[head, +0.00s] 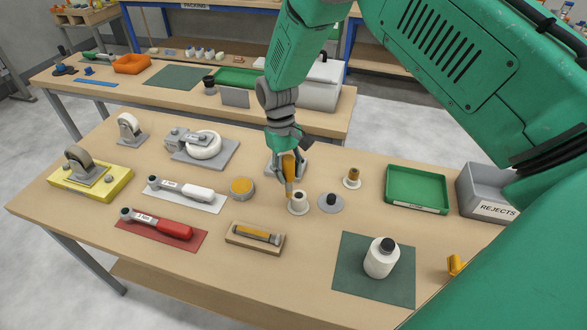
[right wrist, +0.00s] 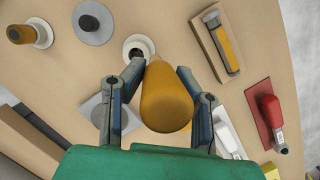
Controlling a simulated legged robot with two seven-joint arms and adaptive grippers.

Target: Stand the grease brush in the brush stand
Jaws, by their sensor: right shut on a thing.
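The grease brush (head: 289,172) has a rounded orange handle and is held roughly upright in my right gripper (head: 288,165). In the right wrist view the brush handle (right wrist: 166,98) sits between both fingers, with its thick end toward the camera. The brush stand (head: 298,204) appears to be the small round white holder on the table, right under the brush's lower end. The stand's dark opening shows in the right wrist view (right wrist: 138,44), just beyond the fingertips. My left gripper is not in view.
A grey disc with a black knob (head: 331,203) stands close right of the stand. A white-based orange piece (head: 352,178) is behind it. A wooden tray with an orange-handled tool (head: 240,240) lies in front. A white bottle (head: 381,260) stands on a green mat; a yellow tin (head: 242,188) is left.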

